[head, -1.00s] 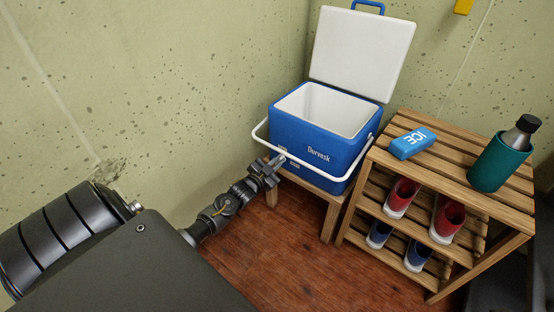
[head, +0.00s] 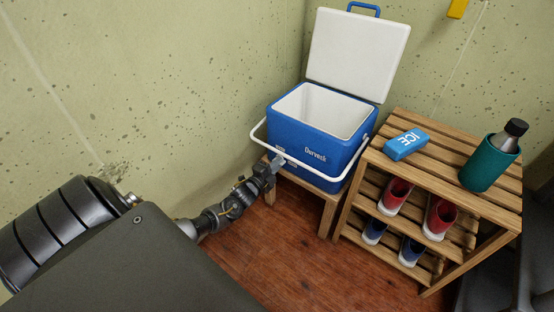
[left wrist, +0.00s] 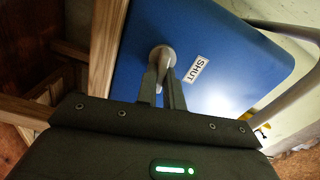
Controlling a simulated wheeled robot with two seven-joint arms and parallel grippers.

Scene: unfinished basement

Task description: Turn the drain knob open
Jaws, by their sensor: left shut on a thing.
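A blue cooler (head: 312,160) with its white lid (head: 357,55) raised stands in the corner. Its grey drain knob (left wrist: 162,56) is low on the blue front wall, beside a white label reading SHUT (left wrist: 197,69) in the left wrist view. My left gripper (left wrist: 163,82) is shut on the knob, with one finger on each side of its lever. In the head view the left gripper (head: 273,166) meets the cooler's lower front, where the gripper mostly hides the knob. My right gripper is out of view.
The cooler sits on a low wooden stand (head: 327,205), and its white handle (head: 262,142) hangs across the front. A slatted wooden rack (head: 455,195) at right holds a blue ICE pack (head: 405,146), a teal bottle (head: 490,165) and several shoes. The wall is close on the left.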

